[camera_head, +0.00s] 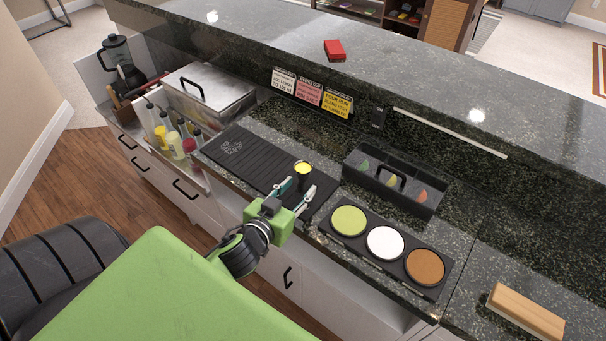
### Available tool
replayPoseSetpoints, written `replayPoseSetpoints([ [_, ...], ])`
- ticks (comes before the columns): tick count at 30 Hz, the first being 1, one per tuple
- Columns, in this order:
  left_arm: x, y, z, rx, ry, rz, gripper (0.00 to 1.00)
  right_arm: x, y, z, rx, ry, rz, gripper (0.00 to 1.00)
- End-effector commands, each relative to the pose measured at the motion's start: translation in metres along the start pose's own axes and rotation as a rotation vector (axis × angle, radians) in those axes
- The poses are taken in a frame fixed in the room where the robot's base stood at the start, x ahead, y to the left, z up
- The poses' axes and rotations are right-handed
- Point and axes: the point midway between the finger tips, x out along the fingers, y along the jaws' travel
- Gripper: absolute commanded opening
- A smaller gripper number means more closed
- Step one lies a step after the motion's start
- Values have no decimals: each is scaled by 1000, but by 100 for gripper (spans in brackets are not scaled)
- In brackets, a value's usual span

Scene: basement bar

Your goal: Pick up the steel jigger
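My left gripper (303,186) reaches in from the lower left, over the right end of the black bar mat (237,156). Its two fingers are spread apart. My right gripper is not in view.
A black garnish caddy (411,195) stands to the right, behind a rimmer tray (334,238) with green, white and brown discs. A steel bin (213,94) and bottles (174,146) are at left. A wooden-backed brush (526,310) lies at lower right. The raised ledge bounds the back.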

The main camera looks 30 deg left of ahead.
Motion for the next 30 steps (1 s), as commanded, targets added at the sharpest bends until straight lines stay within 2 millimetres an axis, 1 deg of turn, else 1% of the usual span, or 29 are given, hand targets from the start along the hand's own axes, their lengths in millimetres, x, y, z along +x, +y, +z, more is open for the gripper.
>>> replayPoseSetpoints([
  [1,6,-2,-4,3,1,-1,38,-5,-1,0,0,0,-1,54],
  [4,20,-5,-5,4,1,-2,38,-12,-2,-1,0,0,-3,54],
  [9,41,-6,-3,3,1,-1,38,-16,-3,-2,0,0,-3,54],
  [13,46,-6,-2,1,0,-1,38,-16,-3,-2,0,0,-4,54],
  [19,46,-5,-1,1,0,-1,38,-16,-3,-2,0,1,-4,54],
  [20,46,-5,-1,1,0,-1,30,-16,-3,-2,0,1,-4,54],
  [21,46,-5,-1,1,0,-1,20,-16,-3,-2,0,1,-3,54],
  [23,46,-5,-1,1,0,-1,4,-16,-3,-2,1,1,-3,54],
  [24,46,-5,-1,1,0,-1,0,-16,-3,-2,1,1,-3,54],
  [30,46,-5,-2,1,0,-1,0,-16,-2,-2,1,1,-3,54],
])
